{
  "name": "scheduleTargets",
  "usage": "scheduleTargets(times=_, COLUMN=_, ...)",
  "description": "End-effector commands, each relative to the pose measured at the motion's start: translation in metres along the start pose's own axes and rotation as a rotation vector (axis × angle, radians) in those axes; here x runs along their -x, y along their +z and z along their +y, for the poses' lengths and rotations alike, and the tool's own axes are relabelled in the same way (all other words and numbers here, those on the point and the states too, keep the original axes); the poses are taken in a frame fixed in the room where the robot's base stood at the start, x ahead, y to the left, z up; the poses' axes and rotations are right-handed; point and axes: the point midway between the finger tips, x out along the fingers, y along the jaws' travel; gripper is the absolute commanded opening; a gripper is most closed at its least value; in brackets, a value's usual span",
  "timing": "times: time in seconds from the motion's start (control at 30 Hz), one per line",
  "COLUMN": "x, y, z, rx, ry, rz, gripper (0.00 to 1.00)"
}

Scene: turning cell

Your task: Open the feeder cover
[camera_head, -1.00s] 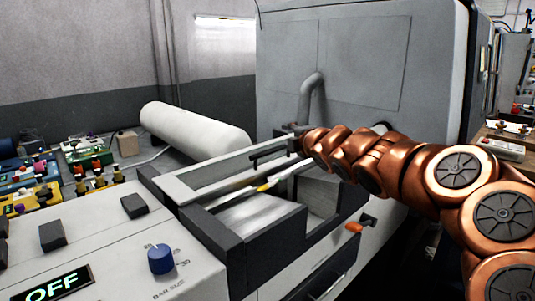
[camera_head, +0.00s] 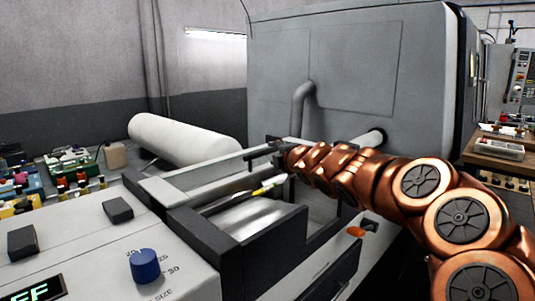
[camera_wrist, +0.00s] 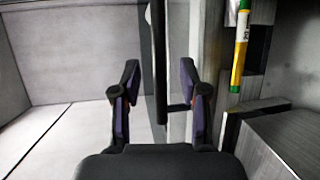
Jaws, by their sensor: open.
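The bar feeder (camera_head: 275,245) is a grey machine with a dark-walled trough. A pale strip (camera_head: 215,164) runs along its far side and looks like part of the feeder cover, though its outline is unclear. My gripper (camera_head: 262,150) is at the right end of this strip, partly hidden by my copper arm. In the wrist view my gripper (camera_wrist: 158,98) is open, with one dark finger on each side of a dark handle bar (camera_wrist: 159,55). A short post joins the bar to a pale strip on the right. I see no clear contact with either finger.
A rod with yellow and green bands (camera_head: 268,187) lies in the trough. A blue knob (camera_head: 145,266) stands on the front panel, near a lit display (camera_head: 35,290). A white cylinder (camera_head: 185,138) lies behind. A large grey machine (camera_head: 350,70) with a pipe stands beyond the gripper.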

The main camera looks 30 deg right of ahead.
Motion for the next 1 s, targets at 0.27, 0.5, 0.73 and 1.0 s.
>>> scheduleTargets(times=0.27, x=-0.034, y=-0.003, z=0.0, rx=0.0, ry=-0.002, rz=0.005, gripper=0.43)
scheduleTargets(times=0.5, x=-0.05, y=-0.002, z=0.002, rx=0.0, ry=0.002, rz=0.003, gripper=0.43)
scheduleTargets(times=0.73, x=-0.054, y=-0.003, z=0.001, rx=0.001, ry=0.001, rz=0.004, gripper=0.43)
scheduleTargets(times=1.0, x=-0.054, y=-0.003, z=0.001, rx=0.001, ry=0.001, rz=0.004, gripper=0.33)
